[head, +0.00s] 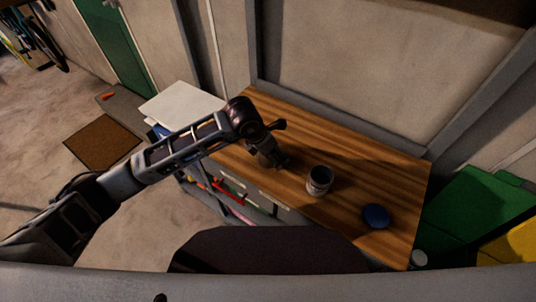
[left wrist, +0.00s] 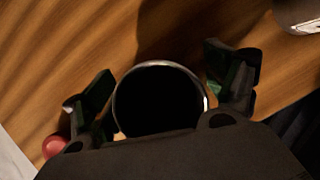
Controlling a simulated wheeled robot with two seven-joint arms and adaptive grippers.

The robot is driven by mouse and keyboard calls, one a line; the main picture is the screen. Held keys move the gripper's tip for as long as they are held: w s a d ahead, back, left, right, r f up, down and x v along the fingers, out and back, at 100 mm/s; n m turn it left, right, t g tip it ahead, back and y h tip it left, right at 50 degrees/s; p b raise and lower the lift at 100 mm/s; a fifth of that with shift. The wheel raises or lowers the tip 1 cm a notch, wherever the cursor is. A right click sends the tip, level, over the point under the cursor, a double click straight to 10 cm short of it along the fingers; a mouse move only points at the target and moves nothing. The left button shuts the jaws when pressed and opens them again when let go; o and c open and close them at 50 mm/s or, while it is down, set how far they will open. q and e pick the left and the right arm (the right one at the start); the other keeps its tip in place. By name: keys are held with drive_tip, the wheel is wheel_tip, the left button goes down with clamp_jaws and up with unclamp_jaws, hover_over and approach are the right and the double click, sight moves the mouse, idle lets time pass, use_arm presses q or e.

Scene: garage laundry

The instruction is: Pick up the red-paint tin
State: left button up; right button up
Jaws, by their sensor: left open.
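My left gripper (head: 277,162) is low over the wooden bench top. In the left wrist view my left gripper (left wrist: 160,75) is open, with one finger on each side of a round tin (left wrist: 160,98). This tin has a pale metal rim and a dark inside; its near side is hidden by my gripper body, and no paint colour shows. I cannot tell whether the fingers touch it. Another open tin (head: 319,180), grey with a pale label, stands to the right of the gripper and shows partly in the left wrist view (left wrist: 298,14). My right gripper is not in view.
A blue round object (head: 376,216) lies on the bench (head: 395,180) at the right. A small red rounded thing (left wrist: 55,147) is beside the left finger. A wall and grey frame border the bench's back. The bench's right half is mostly clear.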

use_arm(q)
drive_tip(key=c, duration=1.3)
drive_tip(key=shift+r, duration=0.1)
drive_tip(key=shift+w+r, duration=0.1)
drive_tip(key=shift+r, duration=0.75)
wheel_tip(320, 180, up, 8)
drive_tip(key=b, duration=0.1)
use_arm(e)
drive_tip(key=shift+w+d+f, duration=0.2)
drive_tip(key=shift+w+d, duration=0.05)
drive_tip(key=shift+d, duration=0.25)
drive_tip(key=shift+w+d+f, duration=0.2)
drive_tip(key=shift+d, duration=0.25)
use_arm(q)
drive_tip(key=shift+r, duration=0.1)
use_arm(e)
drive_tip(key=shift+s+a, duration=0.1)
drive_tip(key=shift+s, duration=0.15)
